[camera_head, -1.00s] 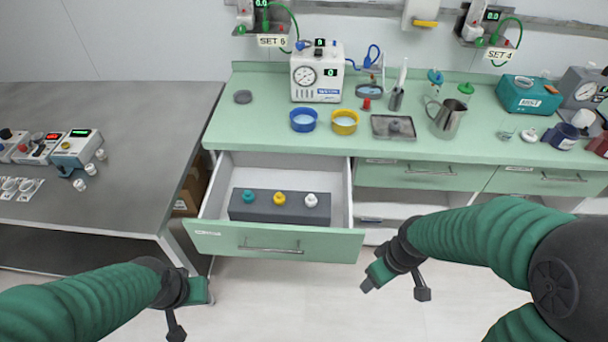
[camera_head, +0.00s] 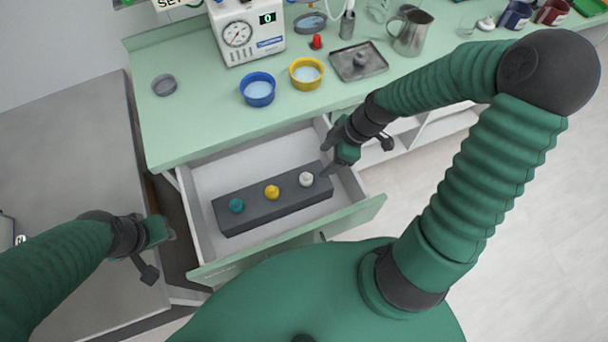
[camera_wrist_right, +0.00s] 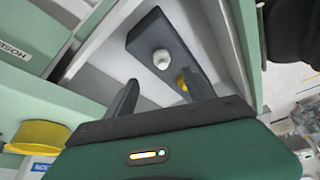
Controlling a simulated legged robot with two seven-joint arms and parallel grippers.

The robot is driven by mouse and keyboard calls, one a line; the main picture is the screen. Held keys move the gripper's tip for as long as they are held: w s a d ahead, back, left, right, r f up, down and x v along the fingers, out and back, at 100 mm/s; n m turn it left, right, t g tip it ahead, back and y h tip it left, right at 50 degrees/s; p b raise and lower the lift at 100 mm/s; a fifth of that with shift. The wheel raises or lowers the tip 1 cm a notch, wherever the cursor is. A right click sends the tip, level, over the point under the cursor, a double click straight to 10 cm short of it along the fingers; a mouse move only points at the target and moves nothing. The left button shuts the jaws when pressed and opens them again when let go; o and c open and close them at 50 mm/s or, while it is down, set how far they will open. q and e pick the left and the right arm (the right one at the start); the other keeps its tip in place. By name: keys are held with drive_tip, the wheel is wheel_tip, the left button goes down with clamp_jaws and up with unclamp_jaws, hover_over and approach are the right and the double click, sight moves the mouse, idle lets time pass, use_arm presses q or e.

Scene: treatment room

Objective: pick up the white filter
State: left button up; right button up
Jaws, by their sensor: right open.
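The white filter (camera_head: 306,179) stands at the right end of a dark grey block (camera_head: 250,220) in the open drawer. A yellow filter (camera_head: 272,191) and a teal one (camera_head: 236,205) stand left of it. My right gripper (camera_head: 345,160) is over the drawer's right part, close to the white filter and apart from it. In the right wrist view, its open fingers (camera_wrist_right: 158,84) have the white filter (camera_wrist_right: 161,59) ahead, between their lines. The yellow filter (camera_wrist_right: 183,80) is partly hidden by a finger; the teal one is hidden. My left gripper (camera_head: 160,255) is left of the drawer; its jaws are unclear.
The drawer (camera_head: 350,212) has walls around the block. The counter (camera_head: 200,125) above holds a blue bowl (camera_head: 258,90), a yellow bowl (camera_head: 306,72), a metal tray (camera_head: 368,70) and a steel pitcher (camera_head: 410,35). A grey table (camera_head: 60,180) stands at the left.

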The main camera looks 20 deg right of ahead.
hover_over(308, 175)
drive_tip(key=s+d, duration=0.1)
drive_tip(key=d, duration=0.2)
wheel_tip(308, 175, down, 5)
drive_tip(key=shift+s+a+r+b, duration=0.1)
drive_tip(key=shift+r+b, duration=0.05)
drive_tip(key=shift+b, duration=0.3)
drive_tip(key=a+f, duration=0.1)
drive_tip(key=w+a+f, duration=0.1)
drive_tip(key=shift+a+f, duration=0.25)
drive_tip(key=shift+a, duration=0.1)
drive_tip(key=x, duration=0.2)
drive_tip(key=b+x, duration=0.1)
drive_tip(key=shift+s+d+f, duration=0.15)
drive_tip(key=shift+f, duration=0.3)
drive_tip(key=shift+d+f, duration=0.2)
drive_tip(key=shift+d, duration=0.15)
drive_tip(key=shift+a+r, duration=0.1)
drive_tip(key=c, duration=0.3)
drive_tip(key=shift+a+r, duration=0.1)
drive_tip(key=shift+a, duration=0.25)
drive_tip(key=c, duration=0.7)
drive_tip(key=shift+d, duration=0.1)
clamp_jaws()
use_arm(q)
drive_tip(key=f, duration=0.2)
drive_tip(key=shift+a+f, duration=0.2)
drive_tip(key=shift+f, duration=0.15)
use_arm(e)
drive_tip(key=shift+d, duration=0.15)
